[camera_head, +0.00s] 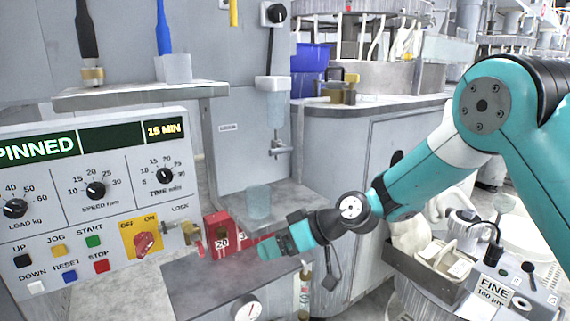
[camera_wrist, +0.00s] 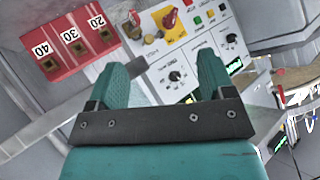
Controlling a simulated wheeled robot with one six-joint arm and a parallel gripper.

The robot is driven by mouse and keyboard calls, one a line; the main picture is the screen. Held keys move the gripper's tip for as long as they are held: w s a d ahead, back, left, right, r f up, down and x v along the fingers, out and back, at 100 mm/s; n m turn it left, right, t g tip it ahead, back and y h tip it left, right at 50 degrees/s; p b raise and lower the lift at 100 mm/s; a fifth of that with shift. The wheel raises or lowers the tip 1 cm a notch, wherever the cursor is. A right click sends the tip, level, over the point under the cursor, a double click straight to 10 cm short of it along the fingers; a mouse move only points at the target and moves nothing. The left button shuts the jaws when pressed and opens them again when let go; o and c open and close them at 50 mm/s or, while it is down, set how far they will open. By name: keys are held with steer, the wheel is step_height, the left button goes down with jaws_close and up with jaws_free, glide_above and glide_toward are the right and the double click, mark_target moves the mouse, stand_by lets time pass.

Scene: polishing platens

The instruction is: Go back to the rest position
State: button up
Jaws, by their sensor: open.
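My gripper (camera_head: 272,248) is at the end of my teal arm, low in the middle of the head view, and points left. In the wrist view my gripper (camera_wrist: 158,75) has its two teal fingers apart with nothing between them. Beyond the fingers is the control panel (camera_head: 118,213), which also shows in the wrist view (camera_wrist: 190,62). A red block marked 20 (camera_head: 218,236) stands just left of the fingertips in the head view. The wrist view shows red blocks marked 20, 30 and 40 (camera_wrist: 72,42). My gripper hides part of them in the head view.
The panel has a red switch (camera_head: 145,243) on a yellow plate, with a brass lock (camera_head: 188,231) beside it. A clear cup (camera_head: 258,202) stands on a grey ledge under a dispenser (camera_head: 270,105). A tray (camera_head: 437,262) and a "FINE" box (camera_head: 492,290) stand below my arm.

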steer(key=s+d+r+m+g+h, duration=0.15)
steer(key=s+d+r, duration=0.3)
steer(key=s, duration=0.45)
steer(key=s+d+r+m+h, duration=0.1)
steer(key=s+d+r+h, duration=0.2)
steer(key=s+d, duration=0.5)
steer(key=s+d+r+m+g+h, duration=0.1)
steer(key=s+d+r+h, duration=0.25)
steer(key=s, duration=0.75)
step_height(320, 180, up, 26)
steer(key=p, duration=2.6)
steer(key=shift+s+d+y, duration=0.15)
steer(key=shift+y, duration=0.25)
